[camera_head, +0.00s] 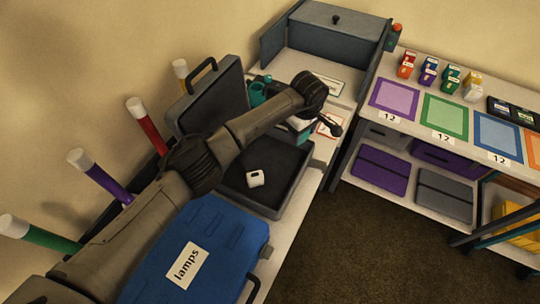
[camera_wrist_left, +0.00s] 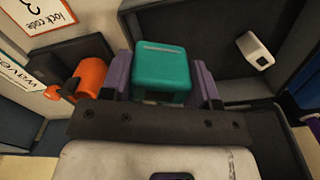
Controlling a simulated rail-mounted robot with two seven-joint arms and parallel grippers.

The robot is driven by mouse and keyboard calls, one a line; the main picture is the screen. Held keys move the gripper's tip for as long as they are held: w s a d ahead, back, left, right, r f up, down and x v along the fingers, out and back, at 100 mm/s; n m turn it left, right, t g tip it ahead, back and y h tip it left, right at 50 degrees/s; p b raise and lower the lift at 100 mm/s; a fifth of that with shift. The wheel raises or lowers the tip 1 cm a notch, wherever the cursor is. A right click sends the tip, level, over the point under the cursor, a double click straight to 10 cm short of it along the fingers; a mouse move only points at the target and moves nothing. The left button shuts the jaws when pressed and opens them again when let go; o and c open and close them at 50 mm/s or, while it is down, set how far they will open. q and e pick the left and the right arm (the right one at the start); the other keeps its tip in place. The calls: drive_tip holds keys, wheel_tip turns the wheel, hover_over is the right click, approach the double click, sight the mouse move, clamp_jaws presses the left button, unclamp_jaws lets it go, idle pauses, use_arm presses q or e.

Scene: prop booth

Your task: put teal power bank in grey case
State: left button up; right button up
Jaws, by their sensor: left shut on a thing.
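The teal power bank (camera_wrist_left: 162,72) is a rounded block between the purple fingers of my left gripper (camera_wrist_left: 164,84) in the left wrist view. The gripper is shut on it. The grey case (camera_head: 289,200) stands open on the left counter in the head view, its lid (camera_head: 208,100) raised at the back. My left arm reaches across the case, and the gripper (camera_head: 301,136) is near its far right part, largely hidden by the arm. The case's dark inside (camera_wrist_left: 222,50) shows right of the power bank in the wrist view. My right gripper is not in view.
A small white object (camera_head: 255,178) lies inside the case. A blue case (camera_head: 222,228) labelled "lamps" lies in front. Another teal object (camera_head: 258,92) stands behind the arm. An orange object (camera_wrist_left: 88,78) and a lock code card (camera_wrist_left: 38,14) are left of the gripper.

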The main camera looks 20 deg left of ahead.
use_arm(q)
drive_tip(key=s+a+f, duration=0.1)
drive_tip(key=a, duration=0.1)
drive_tip(key=s+a+f, duration=0.1)
drive_tip(key=a+f, duration=0.1)
drive_tip(key=a, duration=0.1)
drive_tip(key=s+a+f, duration=0.1)
drive_tip(key=a+f, duration=0.1)
drive_tip(key=a, duration=0.1)
drive_tip(key=shift+s+f, duration=0.1)
drive_tip(key=shift+s, duration=0.3)
drive_tip(key=shift+f, duration=2)
drive_tip(key=shift+f+b, duration=0.1)
drive_tip(key=shift+b, duration=0.3)
drive_tip(key=o, duration=0.5)
drive_tip(key=shift+f, duration=0.1)
drive_tip(key=o, duration=0.5)
